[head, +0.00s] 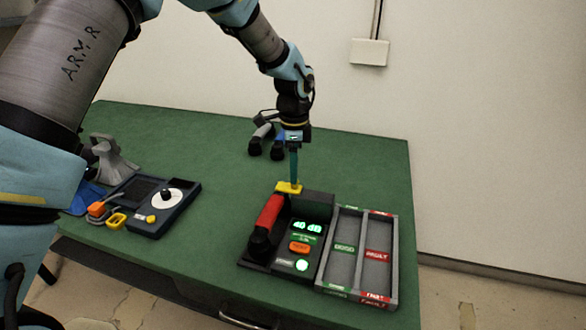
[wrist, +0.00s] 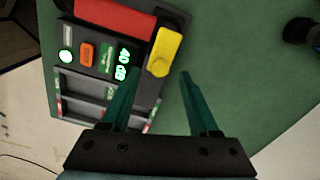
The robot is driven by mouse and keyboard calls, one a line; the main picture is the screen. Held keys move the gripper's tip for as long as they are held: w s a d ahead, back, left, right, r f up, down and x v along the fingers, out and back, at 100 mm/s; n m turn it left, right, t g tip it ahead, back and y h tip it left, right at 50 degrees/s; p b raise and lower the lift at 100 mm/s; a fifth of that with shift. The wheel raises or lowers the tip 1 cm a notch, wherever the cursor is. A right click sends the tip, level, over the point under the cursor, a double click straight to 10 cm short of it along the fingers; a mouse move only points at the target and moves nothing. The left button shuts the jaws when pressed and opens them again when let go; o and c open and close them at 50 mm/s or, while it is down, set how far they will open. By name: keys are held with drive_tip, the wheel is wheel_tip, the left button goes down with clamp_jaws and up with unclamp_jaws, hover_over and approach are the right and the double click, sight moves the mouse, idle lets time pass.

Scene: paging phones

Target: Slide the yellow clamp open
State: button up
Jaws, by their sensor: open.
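The yellow clamp (head: 289,187) sits at the far end of the red handset (head: 268,222), on the dark test cradle (head: 318,206). In the wrist view the clamp (wrist: 164,50) is a small yellow block at the end of the red handset (wrist: 115,18). My gripper (head: 294,179) points down just above the clamp. In the wrist view its two green fingers (wrist: 157,74) are apart, with the clamp's near end appearing between the tips. Nothing is held. I cannot tell whether a finger touches the clamp.
The cradle has a lit green display (head: 307,227) and an orange button (head: 299,248). A two-compartment tray (head: 393,262) marked good and fault stands to its right. A dark blue device (head: 150,222) lies at left, and dark handsets (head: 256,148) at the back. Green table is clear between.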

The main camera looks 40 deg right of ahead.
sight(289, 184)
drive_tip(key=shift+f, duration=1.15)
clamp_jaws()
idle(0.6)
